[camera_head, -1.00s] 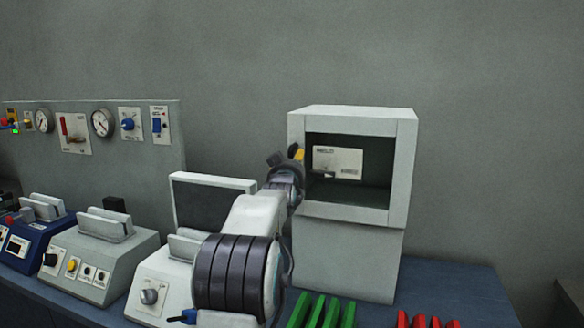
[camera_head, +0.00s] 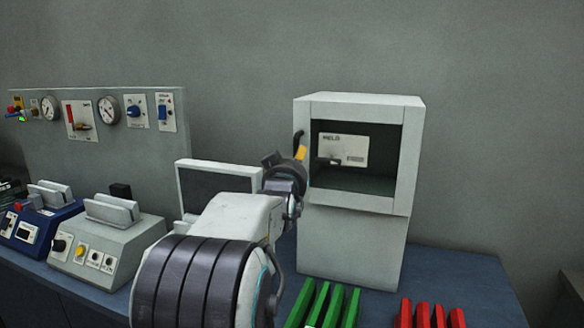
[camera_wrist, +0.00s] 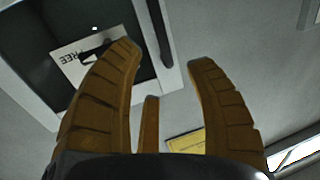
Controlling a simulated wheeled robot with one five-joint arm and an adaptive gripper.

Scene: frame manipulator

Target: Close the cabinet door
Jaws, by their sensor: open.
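The white cabinet (camera_head: 350,245) stands on the blue bench right of centre in the head view. Its upper front is a white frame around a dark recess with a printed label (camera_head: 343,150). A dark, bar-like handle (camera_head: 298,142) appears at the frame's left edge; a dark bar (camera_wrist: 157,35) also shows beside the dark opening in the wrist view. I cannot tell whether glass covers the recess or how far the door stands open. My gripper (camera_wrist: 165,55) is open, its brown fingers apart and empty, facing the frame near that bar. In the head view, it is beside the cabinet's left edge.
A white-framed dark panel (camera_head: 215,185) stands left behind my arm. Control boxes (camera_head: 100,245) line the bench at left under a gauge panel (camera_head: 85,130). Green (camera_head: 320,302) and red (camera_head: 430,315) pieces lie in front of the cabinet. The bench right of it is clear.

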